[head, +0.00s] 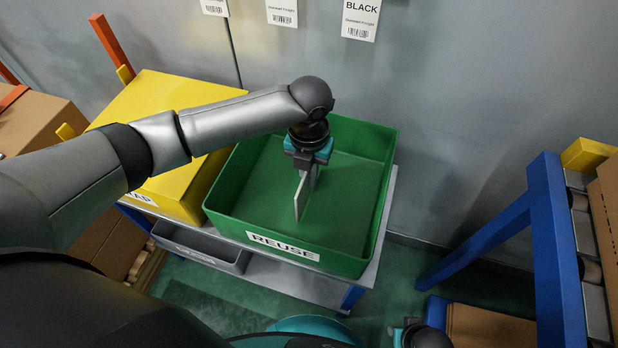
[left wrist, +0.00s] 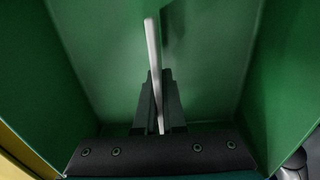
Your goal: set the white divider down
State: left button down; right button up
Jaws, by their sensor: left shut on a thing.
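The white divider (head: 302,194) is a thin flat plate, held upright on edge inside the green REUSE bin (head: 290,252). My left gripper (head: 309,164) points down into the bin and is shut on the divider's upper part. In the left wrist view the divider (left wrist: 153,50) shows edge-on between the two dark fingers (left wrist: 160,105), with the green walls around it. I cannot tell whether its lower edge touches the bin floor. A small part of my right gripper (head: 398,336) shows at the bottom edge; its fingers are not visible.
The bin floor around the divider looks empty. A yellow bin (head: 165,100) stands to the left on the same grey-topped cart (head: 384,212). A grey tray (head: 198,246) is on the shelf below. A blue-framed roller rack (head: 556,250) stands at right.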

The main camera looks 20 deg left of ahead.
pick_arm(q)
jog(key=shift+f, duration=0.25)
jog(key=shift+f, duration=0.15)
jog(key=c, duration=1)
grip_release()
